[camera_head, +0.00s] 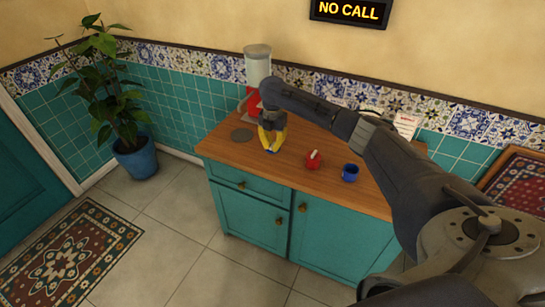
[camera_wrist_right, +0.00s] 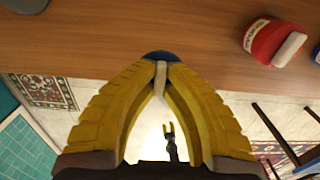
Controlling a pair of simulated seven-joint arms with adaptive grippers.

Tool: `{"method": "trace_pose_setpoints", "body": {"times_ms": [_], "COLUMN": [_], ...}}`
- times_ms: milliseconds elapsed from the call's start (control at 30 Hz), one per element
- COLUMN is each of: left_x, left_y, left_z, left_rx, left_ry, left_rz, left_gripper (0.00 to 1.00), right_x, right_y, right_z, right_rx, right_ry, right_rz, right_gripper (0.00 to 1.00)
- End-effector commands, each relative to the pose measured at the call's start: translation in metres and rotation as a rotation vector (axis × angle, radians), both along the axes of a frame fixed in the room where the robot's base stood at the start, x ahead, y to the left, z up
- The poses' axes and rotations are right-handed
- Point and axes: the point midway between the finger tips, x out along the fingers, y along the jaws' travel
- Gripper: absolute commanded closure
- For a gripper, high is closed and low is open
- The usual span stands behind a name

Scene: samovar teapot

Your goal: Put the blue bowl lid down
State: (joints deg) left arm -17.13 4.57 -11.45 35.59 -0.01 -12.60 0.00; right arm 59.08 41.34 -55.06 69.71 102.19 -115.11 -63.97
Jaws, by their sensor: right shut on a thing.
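My right gripper (camera_head: 272,150), with yellow fingers, is over the wooden counter (camera_head: 228,150), left of the red item. In the right wrist view its fingertips (camera_wrist_right: 160,66) close on a small white piece, with a dark blue rounded part just beyond them. I take this to be the blue bowl lid (camera_wrist_right: 158,56), held by its white handle and mostly hidden by the fingers. I cannot tell whether it touches the counter. A small blue vessel (camera_head: 350,173) stands further right.
A red item with a white handle (camera_head: 313,160) sits right of the gripper and also shows in the right wrist view (camera_wrist_right: 268,42). A red appliance with a pale cylinder (camera_head: 257,62) stands behind. The counter's front edge is close.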

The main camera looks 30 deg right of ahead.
Motion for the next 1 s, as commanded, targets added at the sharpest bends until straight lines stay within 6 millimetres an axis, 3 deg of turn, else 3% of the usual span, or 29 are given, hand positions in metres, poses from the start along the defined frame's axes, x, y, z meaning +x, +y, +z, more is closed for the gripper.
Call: {"method": "trace_pose_setpoints", "body": {"times_ms": [100,367,700,1000], "left_x": [0.0,-0.001,-0.001,-0.002], "left_y": [0.0,0.0,0.0,0.0], "left_z": [0.0,0.0,0.0,0.0], "left_rx": [0.0,0.0,0.001,0.0], "left_ry": [0.0,0.001,0.002,0.003], "left_rz": [0.0,0.0,0.0,0.0], "left_gripper": [0.56,0.56,0.56,0.56], "right_x": [0.0,0.0,0.0,0.0], "right_y": [0.0,0.001,0.001,0.0], "right_z": [-0.012,-0.021,-0.058,-0.06], "right_rx": [0.001,0.002,0.001,0.001], "right_ry": [0.001,0.0,0.002,0.0], "right_rz": [-0.001,-0.001,-0.002,0.0], "right_gripper": [1.0,1.0,1.0,1.0]}}
